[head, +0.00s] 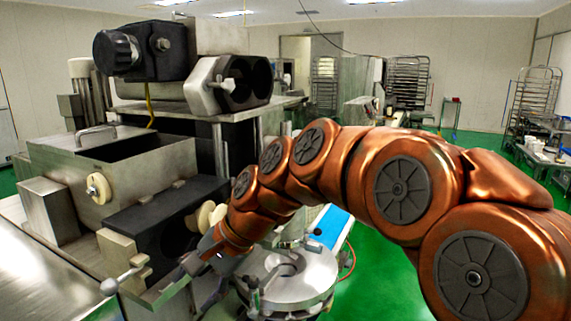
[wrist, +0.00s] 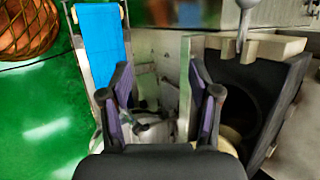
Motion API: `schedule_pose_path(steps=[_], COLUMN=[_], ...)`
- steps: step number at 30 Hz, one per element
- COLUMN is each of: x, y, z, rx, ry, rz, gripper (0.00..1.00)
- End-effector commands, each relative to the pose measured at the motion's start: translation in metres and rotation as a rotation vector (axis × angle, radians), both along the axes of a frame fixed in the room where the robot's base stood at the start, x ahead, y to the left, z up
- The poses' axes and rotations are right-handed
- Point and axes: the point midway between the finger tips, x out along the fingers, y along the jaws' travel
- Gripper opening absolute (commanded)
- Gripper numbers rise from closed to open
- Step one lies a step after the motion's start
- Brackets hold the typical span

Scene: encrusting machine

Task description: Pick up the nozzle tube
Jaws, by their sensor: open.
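My gripper (wrist: 160,88) is open in the wrist view, with its two dark, purple-sided fingers apart and nothing seen held between them. I cannot clearly pick out the nozzle tube. A cream round part (head: 204,216) sticks out beside the black housing (head: 160,228); I cannot tell whether it is the tube. In the wrist view a cream part (wrist: 231,138) shows just right of the right finger, partly hidden.
The metal disc unit (head: 287,280) stands low at the machine's front. A blue conveyor belt (wrist: 100,45) runs left of the fingers. The dark round opening (wrist: 245,90) is close on the right.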

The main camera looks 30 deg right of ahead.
Motion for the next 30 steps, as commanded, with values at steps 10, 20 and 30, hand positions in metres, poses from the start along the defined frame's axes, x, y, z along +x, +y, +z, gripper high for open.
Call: schedule_pose_path(steps=[10,20,30], x=[0.145,0.172,0.179], y=[-0.133,-0.324,-0.364], z=[0.117,0.187,0.202], rx=[0.690,1.298,1.440], ry=[-0.017,-0.018,-0.015], rz=[-0.695,-1.096,-1.158], gripper=[0.62,0.62,0.62])
